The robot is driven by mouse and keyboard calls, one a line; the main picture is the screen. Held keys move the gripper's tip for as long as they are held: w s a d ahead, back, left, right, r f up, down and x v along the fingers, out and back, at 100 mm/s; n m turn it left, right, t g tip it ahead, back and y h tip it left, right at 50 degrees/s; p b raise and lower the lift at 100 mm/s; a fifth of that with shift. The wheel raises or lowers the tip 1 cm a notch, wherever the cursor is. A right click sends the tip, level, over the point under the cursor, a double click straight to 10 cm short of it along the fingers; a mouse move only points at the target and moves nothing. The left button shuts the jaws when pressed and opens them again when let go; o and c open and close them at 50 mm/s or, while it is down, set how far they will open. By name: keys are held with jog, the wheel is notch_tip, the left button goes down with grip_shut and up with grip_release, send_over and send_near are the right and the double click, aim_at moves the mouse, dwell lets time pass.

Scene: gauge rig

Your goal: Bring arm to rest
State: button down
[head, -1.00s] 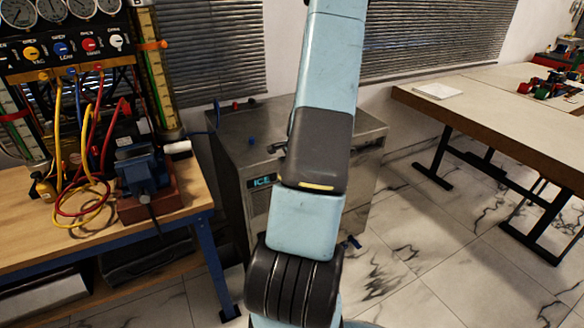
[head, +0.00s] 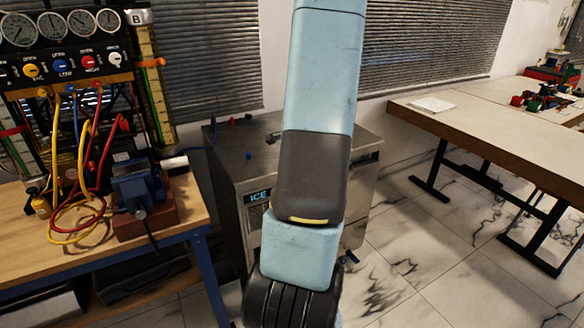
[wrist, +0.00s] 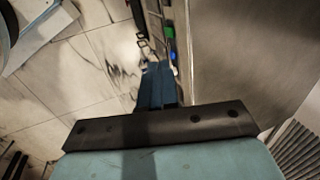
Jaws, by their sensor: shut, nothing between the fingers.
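My arm rises through the middle of the head view, with light blue links and dark joints. Its upper end runs out of the top of that view, so the gripper does not show there. In the wrist view my gripper (wrist: 158,85) shows as blue fingers close together beyond a dark crossbar. The fingers are shut and hold nothing. Marble floor tiles and a grey metal surface lie beyond them.
A grey ice machine (head: 228,158) stands behind my arm. At left, a wooden workbench (head: 85,267) carries a gauge panel (head: 70,55), coloured hoses and a blue vise (head: 138,190). A table (head: 480,118) stands at right. Open marble floor (head: 430,260) lies between.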

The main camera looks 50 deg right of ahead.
jog(key=shift+a, duration=0.1)
dwell(0.5)
jog(key=a+r+n, duration=0.6)
jog(key=a+r, duration=0.3)
jog(key=a, duration=0.2)
jog(key=a+r+n, duration=0.5)
jog(key=a+r, duration=0.3)
jog(key=a, duration=0.3)
jog(key=s+a+r+n+t, duration=0.1)
jog(key=s+a+r+n, duration=0.3)
jog(key=s+a, duration=0.3)
jog(key=s+a+r+n+t+y, duration=0.1)
jog(key=s+a+r+n, duration=0.3)
jog(key=s+a+n, duration=0.2)
jog(key=shift+s+a+r+n, duration=0.3)
jog(key=shift+s+a, duration=0.15)
jog(key=shift+a, duration=0.7)
